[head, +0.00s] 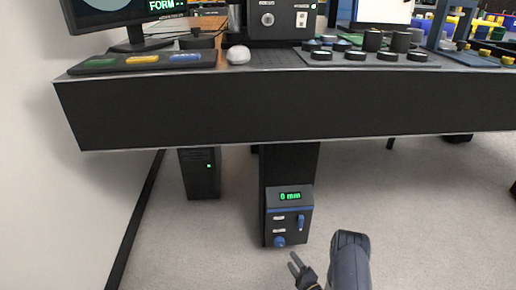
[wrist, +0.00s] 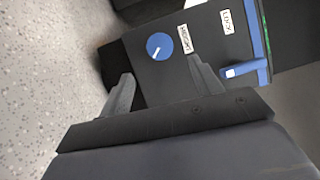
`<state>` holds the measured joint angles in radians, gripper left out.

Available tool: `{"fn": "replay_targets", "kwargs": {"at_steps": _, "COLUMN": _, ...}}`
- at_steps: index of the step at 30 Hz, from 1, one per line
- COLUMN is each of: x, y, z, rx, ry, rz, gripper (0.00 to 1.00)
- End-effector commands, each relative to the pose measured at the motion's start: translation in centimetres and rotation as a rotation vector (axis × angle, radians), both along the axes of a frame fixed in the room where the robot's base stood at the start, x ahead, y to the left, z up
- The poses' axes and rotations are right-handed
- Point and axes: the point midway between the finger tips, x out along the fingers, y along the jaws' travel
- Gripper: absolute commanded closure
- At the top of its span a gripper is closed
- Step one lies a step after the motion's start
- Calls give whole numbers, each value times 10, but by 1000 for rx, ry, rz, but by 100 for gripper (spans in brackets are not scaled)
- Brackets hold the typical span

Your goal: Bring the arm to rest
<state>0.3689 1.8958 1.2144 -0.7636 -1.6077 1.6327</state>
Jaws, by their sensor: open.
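My gripper (head: 297,264) is low in the head view, in front of the table's leg and just below and right of a control box. Its two fingers are apart with nothing between them. In the wrist view my gripper (wrist: 165,90) points at the box's face. The control box (head: 289,216) has a green display reading 0 mm, a blue round knob (wrist: 159,46) labelled HEIGHT and a blue lever (wrist: 244,69) by a LOCK label. The gripper looks apart from the knob, though the exact gap is hard to tell.
The dark table (head: 290,105) spans above my arm, carrying a monitor (head: 115,15), a button panel (head: 145,61), a mouse (head: 238,55) and several round black parts. A computer case (head: 200,173) stands beneath.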

Motion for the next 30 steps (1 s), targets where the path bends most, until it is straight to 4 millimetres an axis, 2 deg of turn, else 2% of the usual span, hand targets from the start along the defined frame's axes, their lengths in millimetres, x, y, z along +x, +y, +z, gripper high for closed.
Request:
{"fn": "replay_targets", "kwargs": {"at_steps": 9, "x": 56, "y": 25, "z": 1, "rx": 0, "ry": -5, "rz": 5, "gripper": 39}}
{"fn": "replay_targets", "kwargs": {"at_steps": 15, "x": 81, "y": 35, "z": 4, "rx": 0, "ry": -2, "rz": 3, "gripper": 39}}
{"fn": "replay_targets", "kwargs": {"at_steps": 30, "x": 83, "y": 35, "z": 6, "rx": -39, "ry": 0, "rz": 1, "gripper": 39}}
